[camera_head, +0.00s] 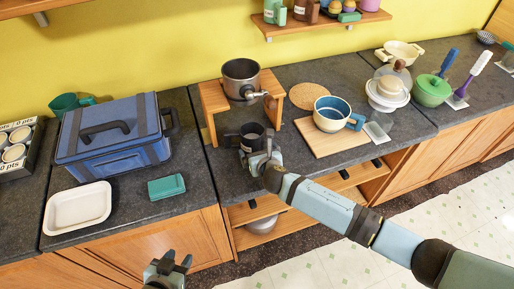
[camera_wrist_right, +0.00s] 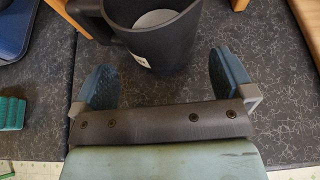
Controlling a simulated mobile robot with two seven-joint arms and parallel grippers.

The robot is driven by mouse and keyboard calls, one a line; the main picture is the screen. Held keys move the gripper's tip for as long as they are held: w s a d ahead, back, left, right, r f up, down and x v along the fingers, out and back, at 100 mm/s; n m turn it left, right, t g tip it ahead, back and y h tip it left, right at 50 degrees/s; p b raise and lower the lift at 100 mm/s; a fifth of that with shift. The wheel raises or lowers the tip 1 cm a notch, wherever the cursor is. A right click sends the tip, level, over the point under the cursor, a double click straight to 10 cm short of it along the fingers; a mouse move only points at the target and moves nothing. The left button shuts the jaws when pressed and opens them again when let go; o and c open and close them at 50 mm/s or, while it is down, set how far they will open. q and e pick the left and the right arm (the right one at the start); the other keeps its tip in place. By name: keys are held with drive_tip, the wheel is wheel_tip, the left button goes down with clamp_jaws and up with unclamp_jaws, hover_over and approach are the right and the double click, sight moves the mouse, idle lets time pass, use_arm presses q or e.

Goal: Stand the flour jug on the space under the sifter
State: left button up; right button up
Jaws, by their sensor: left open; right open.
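The sifter, a grey metal pot with a side crank (camera_head: 241,78), sits on top of a wooden stand (camera_head: 207,108). The dark flour jug (camera_head: 252,131) stands upright on the counter at the stand's front opening, below the sifter. I cannot tell whether it is wholly under it. In the right wrist view the jug (camera_wrist_right: 160,38) has its handle at left, a small white label and a pale round area inside. My right gripper (camera_wrist_right: 165,72) is open, its fingers on either side of the jug's near side with visible gaps. My left gripper (camera_head: 170,263) is open and empty, low in front of the cabinets.
A blue toolbox-like case (camera_head: 115,140), a white tray (camera_head: 78,208) and a teal box (camera_head: 166,187) are left of the stand. A wooden board (camera_head: 330,139) with a blue-and-white pot (camera_head: 331,112) is at right. Dark counter is bare between the case and stand.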

drive_tip(key=shift+p+v, duration=0.55)
drive_tip(key=shift+v, duration=0.2)
drive_tip(key=shift+p+v, duration=0.6)
drive_tip(key=shift+v, duration=0.55)
drive_tip(key=shift+s, duration=0.2)
